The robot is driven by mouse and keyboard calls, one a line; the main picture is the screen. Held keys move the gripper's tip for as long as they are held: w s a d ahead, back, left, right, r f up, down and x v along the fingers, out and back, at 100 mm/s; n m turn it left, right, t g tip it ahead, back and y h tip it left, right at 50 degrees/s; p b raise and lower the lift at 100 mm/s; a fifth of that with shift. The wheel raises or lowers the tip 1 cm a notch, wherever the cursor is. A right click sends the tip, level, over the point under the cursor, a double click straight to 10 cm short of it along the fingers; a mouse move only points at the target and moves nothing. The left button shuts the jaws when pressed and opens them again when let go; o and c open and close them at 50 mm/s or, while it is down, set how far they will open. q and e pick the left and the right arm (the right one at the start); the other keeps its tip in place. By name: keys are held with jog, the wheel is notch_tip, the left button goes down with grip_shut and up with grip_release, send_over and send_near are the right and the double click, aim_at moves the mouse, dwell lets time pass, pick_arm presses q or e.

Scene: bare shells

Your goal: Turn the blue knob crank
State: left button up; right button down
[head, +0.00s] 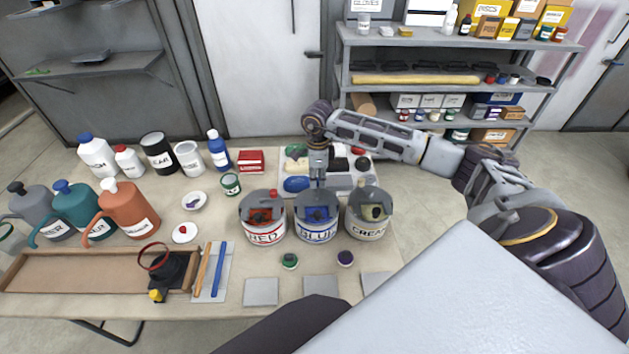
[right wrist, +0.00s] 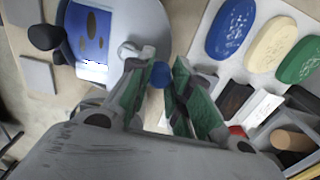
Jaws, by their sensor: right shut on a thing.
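The blue tin (head: 317,231), labelled BLUE, stands between the red tin and the cream tin. It has a grey lid and a blue front opening. In the right wrist view its lid (right wrist: 125,18) fills the upper left. The blue knob (right wrist: 161,75) of the crank shows between the fingertips of my right gripper (right wrist: 160,82), beside the lid. My right gripper also shows in the head view (head: 318,172), pointing down behind the blue tin, shut on the knob. Its fingers partly hide the crank. My left gripper is not in view.
The red tin (head: 263,230) and cream tin (head: 369,224) stand close on either side. A palette with coloured blocks (right wrist: 232,30) lies behind the tins. Small pots (head: 289,261) and grey squares (head: 261,292) lie in front. Jugs and bottles crowd the table's left.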

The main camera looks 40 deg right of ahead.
jog(key=shift+s+d+m, duration=0.15)
jog(key=shift+d+m, duration=0.1)
jog(key=shift+m, duration=0.55)
jog(key=shift+s+d+m+b, duration=0.3)
jog(key=shift+m+b, duration=0.35)
jog(key=shift+m, duration=0.35)
jog(key=m, duration=0.2)
jog(key=s+m+b, duration=0.1)
jog(key=shift+s+d+m, duration=0.15)
jog(key=shift+d+m, duration=0.05)
jog(key=shift+m, duration=0.2)
jog(key=m, duration=0.1)
jog(key=s+m+b, duration=0.1)
jog(key=m, duration=0.2)
jog(key=shift+s, duration=0.3)
jog(key=shift+s+m+b, duration=0.3)
jog(key=shift+m+b, duration=0.1)
jog(key=shift+m, duration=0.6)
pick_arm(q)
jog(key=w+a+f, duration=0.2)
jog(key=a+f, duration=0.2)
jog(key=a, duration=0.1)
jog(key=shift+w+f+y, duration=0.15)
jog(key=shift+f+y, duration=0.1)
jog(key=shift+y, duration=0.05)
pick_arm(e)
jog(key=shift+s+a+m, duration=0.2)
jog(key=shift+s+m, duration=0.05)
jog(key=shift+m, duration=0.55)
